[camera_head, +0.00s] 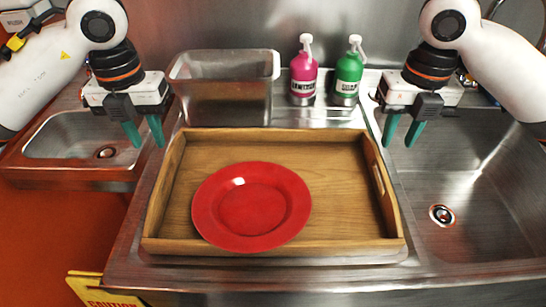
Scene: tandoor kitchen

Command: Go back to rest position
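My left gripper (145,134) hangs at the left, above the counter edge near the left end of the wooden tray. Its two green fingers are apart with nothing between them. My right gripper (401,133) hangs at the right, just beyond the tray's right end. Its green fingers are also apart and empty. Neither gripper touches the tray or the plate. A red plate (252,207) lies in the wooden tray (335,165), left of the middle, with its near edge over the tray's front wall.
A clear container (225,90) stands behind the tray. A pink pump bottle (303,75) and a green pump bottle (347,77) stand at the back. Sink basins lie at left (75,140) and right (480,180). A yellow caution sign (90,290) is at the lower left.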

